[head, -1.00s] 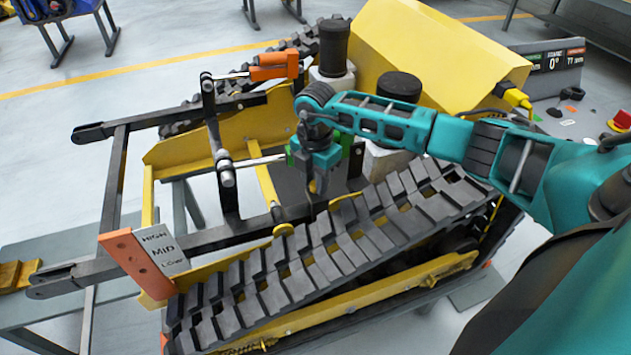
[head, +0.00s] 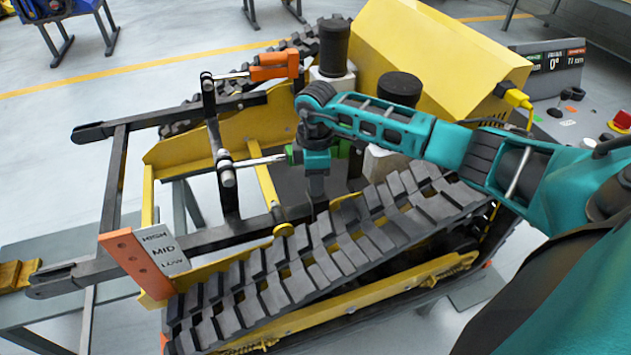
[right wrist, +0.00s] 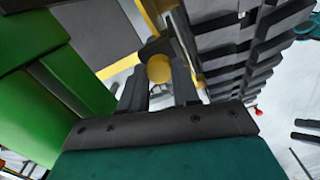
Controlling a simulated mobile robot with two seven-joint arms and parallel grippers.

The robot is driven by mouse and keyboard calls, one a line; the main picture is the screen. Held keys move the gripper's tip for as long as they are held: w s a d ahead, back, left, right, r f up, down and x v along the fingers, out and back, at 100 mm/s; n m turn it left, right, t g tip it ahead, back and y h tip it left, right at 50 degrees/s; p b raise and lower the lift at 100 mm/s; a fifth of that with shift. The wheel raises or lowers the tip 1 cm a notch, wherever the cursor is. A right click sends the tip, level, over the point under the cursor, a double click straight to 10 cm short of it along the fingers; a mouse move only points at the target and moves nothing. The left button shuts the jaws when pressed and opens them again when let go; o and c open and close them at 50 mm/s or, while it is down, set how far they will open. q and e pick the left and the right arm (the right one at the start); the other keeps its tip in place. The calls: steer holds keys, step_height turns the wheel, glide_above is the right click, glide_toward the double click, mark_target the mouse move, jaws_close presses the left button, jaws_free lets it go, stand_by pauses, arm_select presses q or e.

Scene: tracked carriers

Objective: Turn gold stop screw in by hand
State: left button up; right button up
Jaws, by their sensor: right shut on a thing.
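The gold stop screw (right wrist: 159,69) shows its round head between the two dark fingers of my right gripper (right wrist: 158,88) in the right wrist view. The gripper is shut on it, with a finger on each side. A black bar lies just beyond the head. In the head view, my right gripper (head: 318,190) points down beside the inner edge of the near rubber track, and its fingers hide the screw there. My left gripper is not in view.
The near track (head: 300,262) runs close below the gripper. A green block (right wrist: 45,80) is close on the left in the wrist view. An orange-handled lever (head: 273,66), a HIGH/MID/LOW plate (head: 163,250) and a yellow housing (head: 435,60) surround the work. A display (head: 552,60) stands at right.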

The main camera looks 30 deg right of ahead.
steer(key=shift+d+m, duration=0.3)
steer(key=shift+m, duration=0.5)
steer(key=shift+o, duration=1.3)
steer(key=m, duration=0.2)
steer(key=shift+a+m, duration=0.1)
steer(key=shift+m, duration=0.3)
steer(key=shift+s+m, duration=0.1)
steer(key=shift+m, duration=0.5)
steer(key=shift+c, duration=1.2)
steer(key=shift+m, duration=0.4)
steer(key=o, duration=0.9)
steer(key=shift+c, duration=0.2)
steer(key=shift+a, duration=0.1)
